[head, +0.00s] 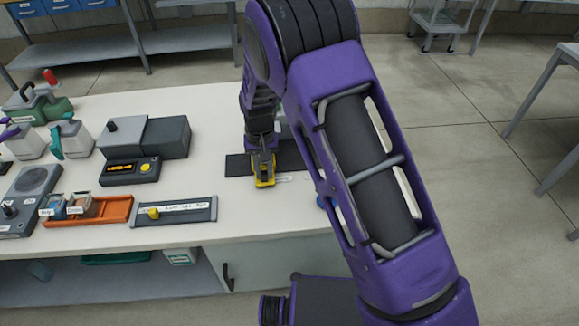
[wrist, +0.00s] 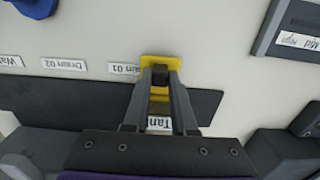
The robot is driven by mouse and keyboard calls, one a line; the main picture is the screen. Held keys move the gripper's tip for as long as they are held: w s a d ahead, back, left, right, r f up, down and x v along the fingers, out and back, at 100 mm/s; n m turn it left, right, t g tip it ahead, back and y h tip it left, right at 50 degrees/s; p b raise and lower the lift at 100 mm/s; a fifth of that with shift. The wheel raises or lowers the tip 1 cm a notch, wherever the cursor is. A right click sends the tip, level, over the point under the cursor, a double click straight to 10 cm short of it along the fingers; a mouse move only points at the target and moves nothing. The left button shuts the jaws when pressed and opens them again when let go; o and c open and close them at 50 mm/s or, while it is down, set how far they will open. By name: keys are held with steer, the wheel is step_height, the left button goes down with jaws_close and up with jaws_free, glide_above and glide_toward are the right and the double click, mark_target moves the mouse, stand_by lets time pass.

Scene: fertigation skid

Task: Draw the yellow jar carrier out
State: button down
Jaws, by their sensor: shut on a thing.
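The yellow jar carrier (head: 265,182) is at the front edge of a dark mat (head: 238,166) on the white bench. In the wrist view its yellow end (wrist: 161,62) sticks out past the fingertips over the white bench top. My gripper (head: 263,163) reaches down from above and is shut on the carrier. In the wrist view the fingers (wrist: 160,78) close together on a dark part beside the yellow end. The rest of the carrier is hidden by the fingers, and no jar can be made out.
Labels reading "Drain 01" (wrist: 123,69) and "Drain 02" (wrist: 63,64) lie beside the mat. A grey slider panel (head: 178,211) with a yellow knob, an orange tray (head: 117,211) and a grey-black device (head: 160,138) stand to the left. A blue object (wrist: 35,7) is near the bench front.

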steer(key=a, duration=0.3)
steer(key=s+a, duration=0.1)
steer(key=a, duration=0.3)
steer(key=shift+s, duration=0.2)
steer(key=shift+r, duration=0.1)
steer(key=c, duration=0.7)
jaws_free()
steer(key=shift+a, duration=0.1)
step_height(320, 180, up, 17)
steer(key=shift+r+p, duration=0.15)
steer(key=shift+p, duration=0.15)
